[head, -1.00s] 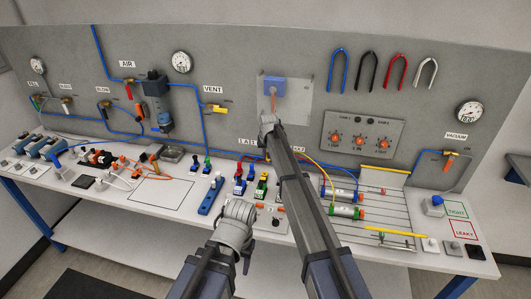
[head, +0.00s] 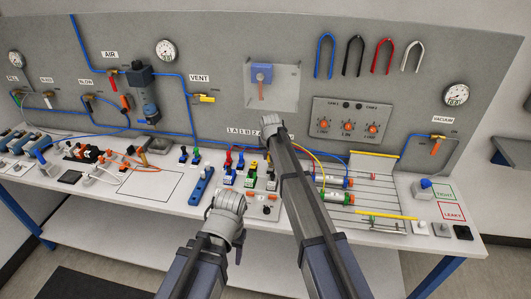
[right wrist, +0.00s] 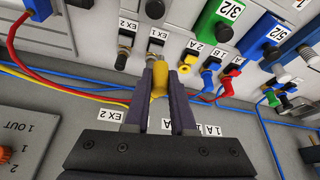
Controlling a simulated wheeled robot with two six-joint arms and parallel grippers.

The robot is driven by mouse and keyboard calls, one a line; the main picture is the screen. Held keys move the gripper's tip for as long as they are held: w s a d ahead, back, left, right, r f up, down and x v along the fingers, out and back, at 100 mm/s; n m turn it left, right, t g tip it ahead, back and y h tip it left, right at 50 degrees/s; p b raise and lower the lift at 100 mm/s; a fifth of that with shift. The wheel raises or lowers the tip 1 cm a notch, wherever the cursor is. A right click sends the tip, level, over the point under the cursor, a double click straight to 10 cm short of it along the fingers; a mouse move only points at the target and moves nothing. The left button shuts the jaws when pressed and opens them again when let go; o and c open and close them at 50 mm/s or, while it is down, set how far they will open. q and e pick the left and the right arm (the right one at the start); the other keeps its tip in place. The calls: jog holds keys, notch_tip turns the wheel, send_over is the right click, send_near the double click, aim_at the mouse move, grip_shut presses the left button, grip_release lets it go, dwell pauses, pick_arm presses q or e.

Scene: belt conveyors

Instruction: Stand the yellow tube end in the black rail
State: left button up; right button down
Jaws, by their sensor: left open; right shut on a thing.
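In the right wrist view my right gripper (right wrist: 160,78) is shut on the yellow tube end (right wrist: 159,82). Its fingertips are close to the fittings by the EX 1 and EX 2 labels; contact cannot be told. A yellow tube (right wrist: 78,94) comes in from the left; its join to the held piece is hidden. In the head view my right arm reaches the back of the bench near the wall labels and hides its fingers. I cannot pick out the black rail for certain. My left gripper (head: 228,207) is open and low over the bench front; its fingers are mostly hidden.
Colored valve blocks (head: 250,175) stand left of my right arm, with a blue block (head: 202,188) beside them. Blue and red tubes run along the wall foot. Cylinders (head: 333,190) lie on the slotted plate at right. An outlined bench area (head: 155,188) at left is clear.

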jog(key=s+d+f+b, duration=0.1)
jog(key=s+d, duration=0.3)
jog(key=s, duration=0.4)
jog(key=s+d+f+b, duration=0.1)
jog(key=s+d, duration=0.4)
jog(key=s, duration=0.4)
jog(key=shift+d+f, duration=0.2)
jog(key=shift+d, duration=0.1)
dwell(0.5)
jog(key=shift+f+b, duration=0.15)
jog(key=shift+b, duration=0.15)
jog(key=shift+f+b, duration=2.05)
jog(key=shift+f, duration=0.05)
jog(key=shift+f+b, duration=1.1)
dwell(0.8)
jog(key=c, duration=0.7)
grip_release()
jog(key=shift+o, duration=0.5)
jog(key=o, duration=0.3)
